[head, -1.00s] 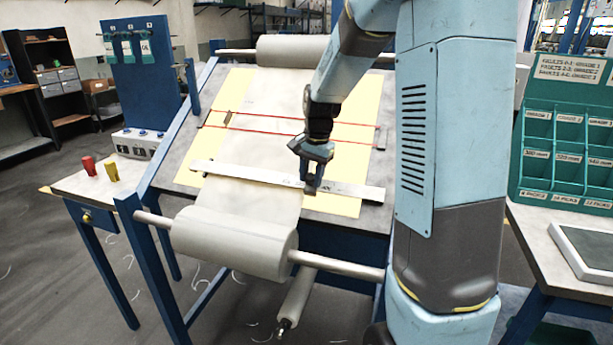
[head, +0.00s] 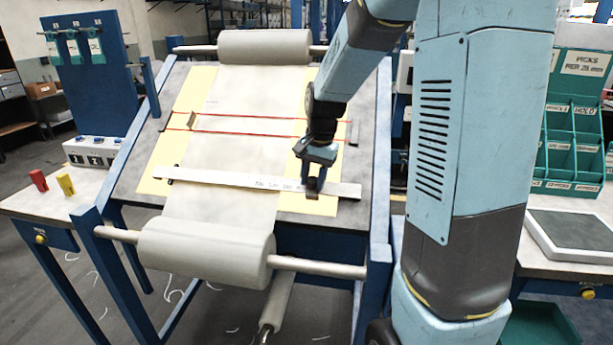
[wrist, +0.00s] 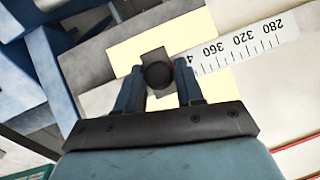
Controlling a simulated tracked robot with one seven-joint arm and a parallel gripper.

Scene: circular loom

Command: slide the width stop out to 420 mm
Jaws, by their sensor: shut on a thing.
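The width stop (wrist: 152,56) is a dark block with a round knob (wrist: 158,76) on a white rule. In the wrist view my gripper (wrist: 160,72) has one finger on each side of the knob and is shut on it. The printed numbers 280, 320 and 360 show on the rule (wrist: 240,45), then a 4 cut off beside the right finger. The exact reading at the stop is hidden. In the head view my gripper (head: 313,184) is at the stop (head: 312,195), toward the right end of the rule (head: 220,178).
The rule lies across a pale cloth web (head: 235,120) on a sloping board with yellow sheets (head: 165,165). Red lines (head: 245,118) cross higher up. A cloth roll (head: 205,245) lies in front. Bare rule shows right of the stop (head: 342,189).

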